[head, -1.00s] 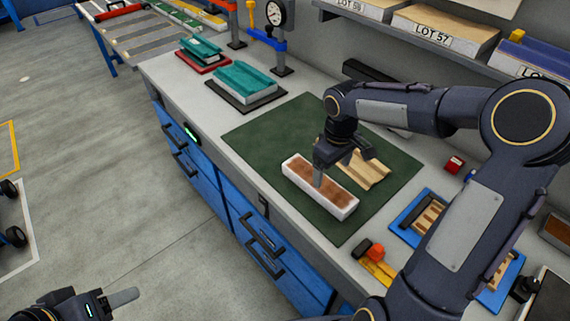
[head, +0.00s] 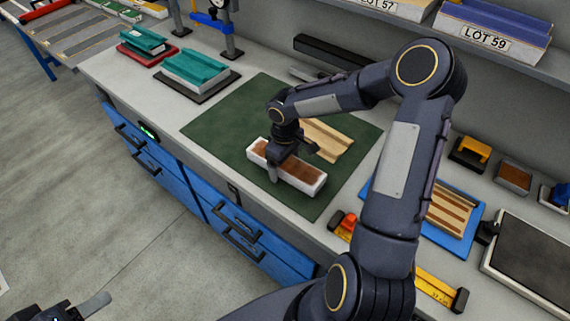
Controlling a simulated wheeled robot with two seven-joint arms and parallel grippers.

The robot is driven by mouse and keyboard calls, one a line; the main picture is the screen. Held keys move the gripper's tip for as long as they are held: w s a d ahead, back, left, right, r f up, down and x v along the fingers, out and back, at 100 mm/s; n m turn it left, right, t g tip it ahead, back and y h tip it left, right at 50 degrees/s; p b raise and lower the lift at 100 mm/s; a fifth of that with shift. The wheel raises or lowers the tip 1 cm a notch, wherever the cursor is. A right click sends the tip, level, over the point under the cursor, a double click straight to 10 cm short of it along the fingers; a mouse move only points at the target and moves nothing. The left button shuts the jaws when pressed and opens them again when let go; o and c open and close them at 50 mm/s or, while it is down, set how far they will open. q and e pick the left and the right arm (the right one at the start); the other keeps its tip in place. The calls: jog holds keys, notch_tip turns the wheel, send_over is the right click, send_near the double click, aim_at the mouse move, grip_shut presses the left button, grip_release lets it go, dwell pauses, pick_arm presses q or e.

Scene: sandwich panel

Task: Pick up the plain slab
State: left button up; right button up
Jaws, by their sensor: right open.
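A long slab with white sides and a flat, mottled brown top (head: 302,172) lies on the dark green mat (head: 222,122); it looks like the plain one. My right gripper (head: 287,166) is open over this slab, left of its middle. One finger hangs down at the slab's near long side; the other is partly hidden, towards the far side. I cannot tell whether the fingers touch the slab. A tan ridged panel (head: 328,139) lies just behind it on the mat. My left gripper (head: 90,306) is at the bottom left, away from the bench, only partly in view.
Teal ridged pieces lie on a black tray (head: 218,94) and a red tray (head: 125,57) at left. A shelf with bins (head: 490,36) runs behind. The mat's left part is clear.

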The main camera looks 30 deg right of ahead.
jog(key=shift+c, duration=0.2)
jog(key=c, duration=1)
jog(key=shift+r, duration=0.1)
